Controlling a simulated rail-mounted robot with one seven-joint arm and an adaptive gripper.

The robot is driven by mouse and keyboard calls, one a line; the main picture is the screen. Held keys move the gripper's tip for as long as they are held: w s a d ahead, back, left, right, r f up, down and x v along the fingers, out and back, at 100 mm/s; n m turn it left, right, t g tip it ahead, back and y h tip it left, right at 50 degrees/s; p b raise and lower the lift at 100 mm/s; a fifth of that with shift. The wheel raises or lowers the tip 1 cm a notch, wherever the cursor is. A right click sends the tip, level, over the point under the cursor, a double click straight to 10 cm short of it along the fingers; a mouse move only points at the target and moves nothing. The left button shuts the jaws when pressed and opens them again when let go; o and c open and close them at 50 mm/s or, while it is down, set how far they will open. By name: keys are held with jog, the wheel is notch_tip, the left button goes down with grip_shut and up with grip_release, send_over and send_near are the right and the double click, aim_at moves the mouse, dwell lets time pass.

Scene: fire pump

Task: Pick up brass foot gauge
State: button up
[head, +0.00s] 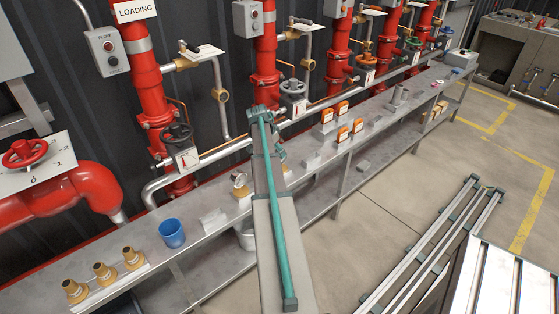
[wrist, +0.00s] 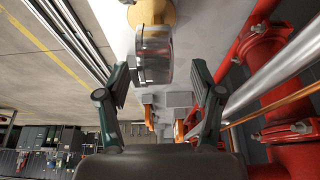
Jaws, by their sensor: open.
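The brass foot gauge (head: 240,181) stands on the grey bench, just left of my arm in the head view. It has a round silver case and a brass foot. In the wrist view the gauge's silver case (wrist: 153,55) is seen edge-on, with its brass foot (wrist: 153,13) at the top edge of the picture. My gripper (wrist: 160,68) is open, one finger on each side of the case, with gaps visible on both sides. The fingers do not appear to touch it. In the head view my arm hides part of the bench beside the gauge.
A blue cup (head: 172,233), a small grey stand (head: 213,221) and several brass fittings (head: 104,272) are left of the gauge. Orange-and-white boxes (head: 343,134) stand farther along the bench. Red pipes (head: 155,100) and valves line the wall behind.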

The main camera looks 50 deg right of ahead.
jog(key=x, duration=0.3)
jog(key=p+x, duration=0.1)
jog(key=shift+s+d+f, duration=0.3)
jog(key=shift+s, duration=0.05)
jog(key=shift+c, duration=0.4)
grip_shut()
